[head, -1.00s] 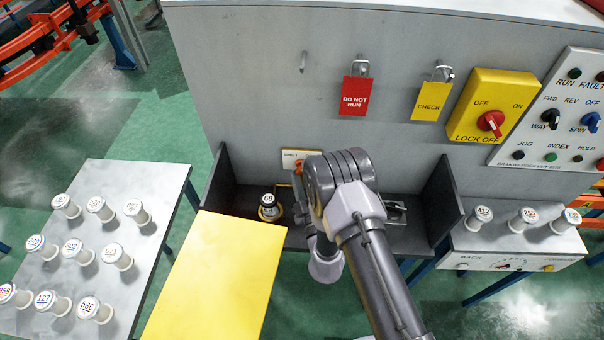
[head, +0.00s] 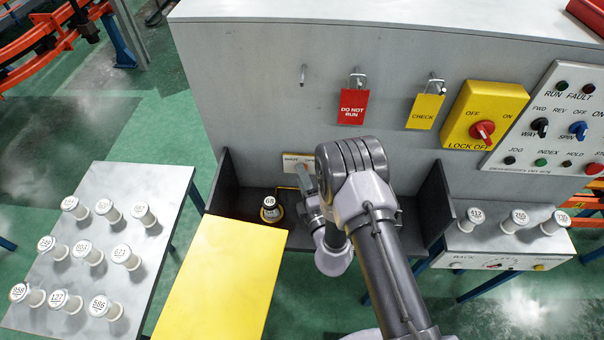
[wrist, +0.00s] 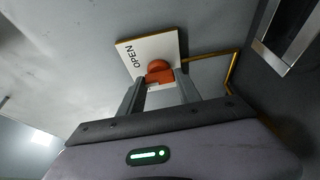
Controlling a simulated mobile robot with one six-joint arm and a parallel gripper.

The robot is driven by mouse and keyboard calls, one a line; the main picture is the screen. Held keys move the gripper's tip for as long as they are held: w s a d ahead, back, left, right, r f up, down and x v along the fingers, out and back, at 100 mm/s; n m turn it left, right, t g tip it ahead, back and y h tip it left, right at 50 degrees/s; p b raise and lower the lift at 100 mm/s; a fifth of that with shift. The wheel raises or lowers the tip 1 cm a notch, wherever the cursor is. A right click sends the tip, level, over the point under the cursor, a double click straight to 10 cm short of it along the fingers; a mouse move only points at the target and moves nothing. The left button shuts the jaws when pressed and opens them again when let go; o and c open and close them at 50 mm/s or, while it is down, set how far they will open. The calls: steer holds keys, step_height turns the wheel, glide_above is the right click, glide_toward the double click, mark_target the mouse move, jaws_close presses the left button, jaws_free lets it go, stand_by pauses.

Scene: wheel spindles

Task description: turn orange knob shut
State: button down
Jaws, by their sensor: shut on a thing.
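The orange knob (wrist: 158,72) sits on a white plate (wrist: 138,52) on the grey wall in the wrist view. The word OPEN shows at the plate's left side; the rest of the plate is partly hidden. My gripper (wrist: 160,82) is shut on the knob, with one finger on each side of it. In the head view the plate (head: 292,160) shows just left of my arm's wrist, and my gripper (head: 306,178) reaches up to it. The knob is mostly hidden there by my gripper.
A thin yellow pipe (wrist: 232,62) runs beside the plate. A spindle marked 68 (head: 270,211) stands in the dark bay left of my gripper. A yellow panel (head: 215,285) lies in front. Dark side walls (head: 436,205) bound the bay.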

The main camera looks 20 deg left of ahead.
steer(key=n+h+p, duration=0.1)
steer(key=n, duration=0.1)
steer(key=n+g+h+p, duration=0.1)
steer(key=n, duration=0.1)
steer(key=n+h+p, duration=0.1)
steer(key=n+p, duration=0.1)
steer(key=shift+a+r+n+g, duration=0.1)
steer(key=shift+r+n+g, duration=0.2)
steer(key=shift+n, duration=0.1)
stand_by(0.4)
steer(key=c, duration=0.8)
jaws_free()
steer(key=shift+f, duration=0.1)
steer(key=shift+c, duration=0.2)
